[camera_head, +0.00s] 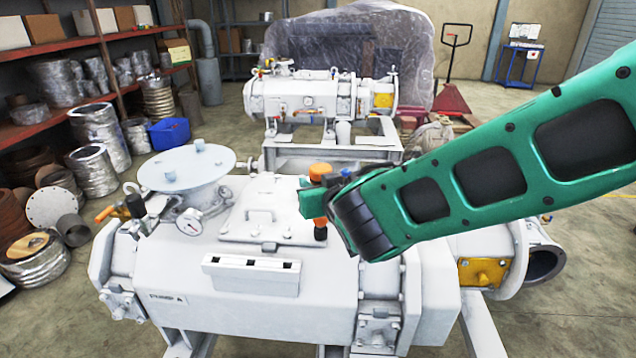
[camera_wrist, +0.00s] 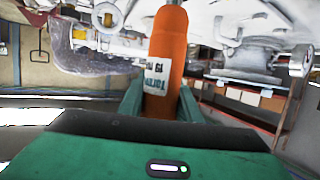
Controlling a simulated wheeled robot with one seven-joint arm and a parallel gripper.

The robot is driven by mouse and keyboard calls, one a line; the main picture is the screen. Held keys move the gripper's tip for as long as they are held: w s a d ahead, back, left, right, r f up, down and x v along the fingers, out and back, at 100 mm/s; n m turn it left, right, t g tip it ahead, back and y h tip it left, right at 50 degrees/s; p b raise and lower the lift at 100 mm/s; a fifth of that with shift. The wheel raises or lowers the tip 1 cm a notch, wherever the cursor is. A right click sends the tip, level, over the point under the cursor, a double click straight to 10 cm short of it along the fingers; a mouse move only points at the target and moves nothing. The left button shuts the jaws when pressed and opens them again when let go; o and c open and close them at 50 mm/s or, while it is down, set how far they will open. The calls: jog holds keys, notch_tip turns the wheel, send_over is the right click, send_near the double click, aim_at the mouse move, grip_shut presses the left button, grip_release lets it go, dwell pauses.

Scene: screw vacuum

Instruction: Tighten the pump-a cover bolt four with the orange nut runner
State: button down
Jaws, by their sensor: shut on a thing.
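The white pump (camera_head: 330,290) fills the foreground in the head view, with a raised square cover plate (camera_head: 265,212) with a handle on its top. The orange nut runner (camera_head: 313,203) stands roughly upright at the right of this cover, its dark lower end (camera_head: 320,232) close to the pump top. I cannot tell whether it touches a bolt. My gripper (camera_head: 325,190) is shut around the nut runner; in the wrist view the orange body (camera_wrist: 167,60) with a white label sits between my green fingers (camera_wrist: 160,100). The cover bolts are too small to tell apart, and bolt four is not identifiable.
A white holder with dark slots (camera_head: 250,274) sits on the pump's front top. A round flange (camera_head: 187,167) and a gauge (camera_head: 190,221) stand at the left. A second pump (camera_head: 310,97) is behind. Shelves with parts (camera_head: 60,130) line the left.

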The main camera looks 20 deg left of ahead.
jog(key=shift+f, duration=0.3)
jog(key=shift+r, duration=0.1)
jog(key=c, duration=2)
grip_release()
grip_shut()
